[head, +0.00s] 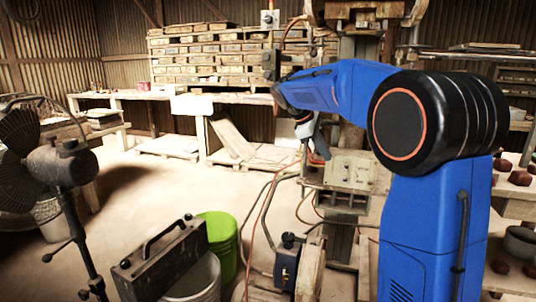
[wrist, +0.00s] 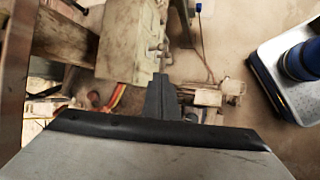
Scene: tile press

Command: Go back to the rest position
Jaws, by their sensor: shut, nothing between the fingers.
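My gripper (head: 322,150) hangs at the end of my blue arm in the head view, in front of the tile press (head: 350,170). It points down and to the right, and its fingers look dark and small there. In the wrist view my gripper (wrist: 161,78) shows its fingers together, shut with nothing between them. Behind the fingertips in that view is a pale, worn block of the press (wrist: 130,40) with bolts on its side. I cannot tell the exact gap between fingertips and block.
A fan (head: 65,165) stands at left. A green bucket (head: 222,240), a white bucket (head: 200,280) and a dark metal box (head: 160,258) stand front centre. Stacked tiles (head: 220,60) line the back wall. A table with brown lumps (head: 520,178) is at right. The left-centre floor is clear.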

